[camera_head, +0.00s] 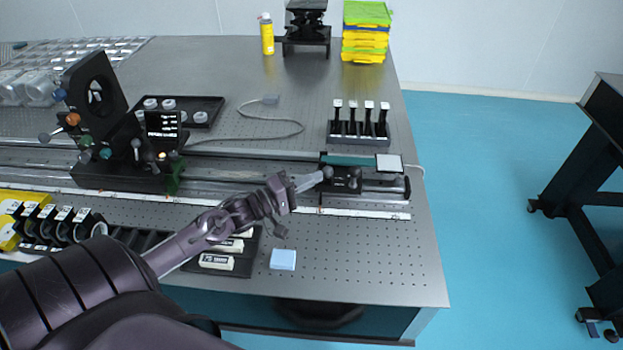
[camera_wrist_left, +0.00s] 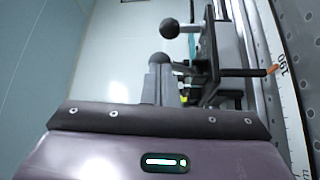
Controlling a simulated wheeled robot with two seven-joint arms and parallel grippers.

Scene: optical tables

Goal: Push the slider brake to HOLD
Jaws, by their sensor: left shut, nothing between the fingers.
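A dark slider carriage (camera_head: 345,180) sits on the long rail near the right end of the optical table. In the left wrist view, a dark ball knob (camera_wrist_left: 168,29) on a short rod sticks out sideways from the carriage's upright plate (camera_wrist_left: 208,45). My left gripper (camera_head: 318,178) is shut and empty, its tips close to the left side of the carriage. Its fingers (camera_wrist_left: 158,75) also show in the wrist view, below the knob with a small apparent gap. I cannot tell whether they touch the carriage. No HOLD marking is readable. My right gripper is not in view.
A black optic mount (camera_head: 95,100) with a small display (camera_head: 163,125) stands on the rail at left. A rack of several white-topped posts (camera_head: 359,132) stands behind the carriage. A light blue block (camera_head: 283,260) lies in front. The front right tabletop is clear.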

